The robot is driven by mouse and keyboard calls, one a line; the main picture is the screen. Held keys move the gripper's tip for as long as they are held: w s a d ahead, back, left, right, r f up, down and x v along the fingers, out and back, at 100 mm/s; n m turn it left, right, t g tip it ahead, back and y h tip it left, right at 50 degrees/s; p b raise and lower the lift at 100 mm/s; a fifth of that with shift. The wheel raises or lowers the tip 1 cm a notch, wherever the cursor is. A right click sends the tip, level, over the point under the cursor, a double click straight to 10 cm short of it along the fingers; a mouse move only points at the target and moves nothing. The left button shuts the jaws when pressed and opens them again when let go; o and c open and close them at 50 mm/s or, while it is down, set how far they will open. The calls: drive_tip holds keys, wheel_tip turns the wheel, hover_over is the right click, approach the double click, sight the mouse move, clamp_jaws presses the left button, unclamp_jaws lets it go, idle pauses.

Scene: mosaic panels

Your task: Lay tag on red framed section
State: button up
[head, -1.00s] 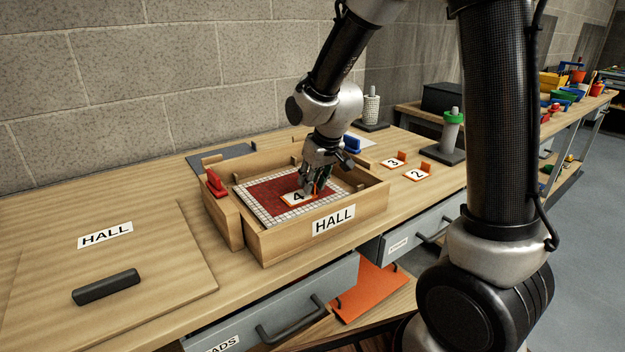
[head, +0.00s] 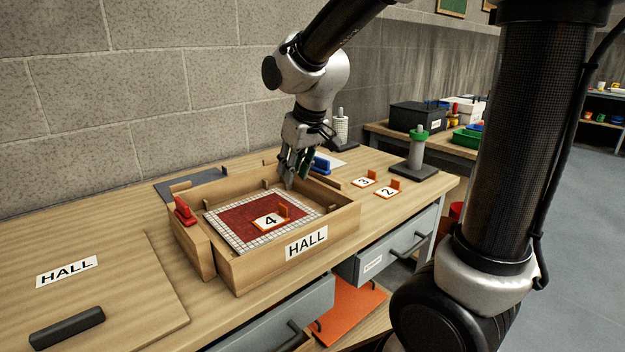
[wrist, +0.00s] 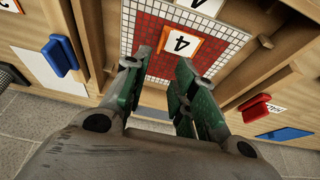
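The orange-edged tag with a 4 (head: 270,220) lies on the red section (head: 238,213) of the mosaic panel, which has a white tile border (head: 224,232). The panel sits in a wooden box labelled HALL (head: 335,222). The tag also shows in the wrist view (wrist: 180,42), lying on the red area. My gripper (head: 291,180) is above the back part of the box, apart from the tag. In the wrist view its green-padded fingers (wrist: 160,95) are spread with nothing between them.
Tags 3 (head: 363,182) and 2 (head: 387,193) lie on the bench to the right. A green-topped post (head: 417,150) stands behind them. A red clip (head: 184,210) and a blue clip (head: 320,163) are at the box. A lid labelled HALL (head: 110,290) lies at left.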

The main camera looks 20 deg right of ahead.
drive_tip(key=s+d+r+m, duration=0.1)
drive_tip(key=s+d, duration=0.3)
drive_tip(key=s, duration=0.3)
drive_tip(key=s+d+r+m+h, duration=0.1)
drive_tip(key=s+d, duration=0.4)
drive_tip(key=s, duration=0.3)
drive_tip(key=s+d+r+m, duration=0.1)
drive_tip(key=s+d, duration=0.3)
drive_tip(key=s, duration=0.3)
drive_tip(key=shift+s+d+r+m, duration=0.15)
drive_tip(key=shift+d+r+m, duration=0.1)
drive_tip(key=shift+m, duration=0.05)
